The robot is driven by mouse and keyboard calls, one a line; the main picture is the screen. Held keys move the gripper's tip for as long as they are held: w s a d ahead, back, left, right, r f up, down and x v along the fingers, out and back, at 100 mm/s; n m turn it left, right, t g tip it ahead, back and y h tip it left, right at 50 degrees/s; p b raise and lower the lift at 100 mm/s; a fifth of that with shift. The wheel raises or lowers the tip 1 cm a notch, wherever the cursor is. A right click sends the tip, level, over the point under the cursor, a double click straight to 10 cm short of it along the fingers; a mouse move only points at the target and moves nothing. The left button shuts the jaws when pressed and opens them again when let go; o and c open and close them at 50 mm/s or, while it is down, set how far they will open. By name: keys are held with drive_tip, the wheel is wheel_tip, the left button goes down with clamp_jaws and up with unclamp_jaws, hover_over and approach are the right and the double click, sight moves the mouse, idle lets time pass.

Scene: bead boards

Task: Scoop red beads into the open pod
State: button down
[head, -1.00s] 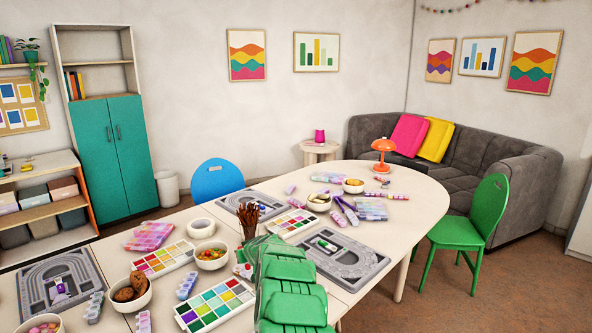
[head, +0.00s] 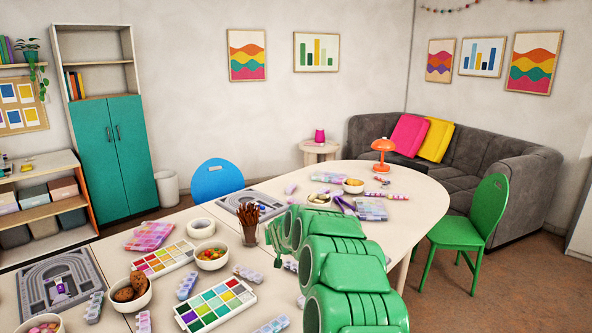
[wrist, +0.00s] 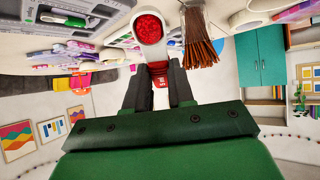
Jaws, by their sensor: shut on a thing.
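My gripper (wrist: 158,76) is shut on a scoop in the wrist view. The scoop's pale bowl (wrist: 138,12) is full of red beads (wrist: 149,27), and its red neck (wrist: 158,68) lies between the dark fingers. In the head view my green arm hides the fingers and scoop. Strips of small lidded pods lie on the table, one left of the colour tray (head: 187,286), one behind it (head: 249,275) and one at the front edge (head: 272,325). I cannot tell which pod is open.
A cup of brown sticks (head: 249,232) stands left of my arm, close to the scoop in the wrist view (wrist: 198,45). A bowl of mixed beads (head: 211,256), a cookie bowl (head: 131,291) and a grey bead board (head: 62,285) fill the left side.

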drive_tip(key=s+d+r+m+h, duration=0.3)
drive_tip(key=s+d+r, duration=0.5)
drive_tip(key=s+d, duration=0.25)
drive_tip(key=s+d+r+m+h, duration=0.2)
drive_tip(key=s+d+r, duration=0.7)
drive_tip(key=d, duration=0.2)
drive_tip(key=s+a+f+m+g+h, duration=0.1)
drive_tip(key=a+f+m+g+h, duration=0.3)
drive_tip(key=a+f, duration=1)
drive_tip(key=shift+s+a+f+m+g, duration=0.7)
drive_tip(key=shift+s+a+f+m, duration=0.35)
drive_tip(key=shift+s+a+f, duration=1.25)
drive_tip(key=shift+s+a+f+m+g, duration=0.7)
drive_tip(key=shift+s+a+f+m, duration=0.6)
drive_tip(key=shift+a+f, duration=1.7)
drive_tip(key=shift+s+a+f+m+g, duration=0.8)
drive_tip(key=shift+s+a+f, duration=1.35)
drive_tip(key=shift+f, duration=0.9)
drive_tip(key=shift+s+a+r+t+h, duration=0.1)
drive_tip(key=shift+a+r+t+h, duration=0.3)
drive_tip(key=shift+h, duration=0.35)
drive_tip(key=shift+s+a+r+t+h, duration=0.1)
drive_tip(key=shift+a+r+t+h, duration=0.3)
drive_tip(key=shift+h, duration=0.35)
drive_tip(key=shift+r+h, duration=0.2)
drive_tip(key=shift+h, duration=0.2)
drive_tip(key=shift+a+h, duration=0.2)
drive_tip(key=shift+h, duration=0.1)
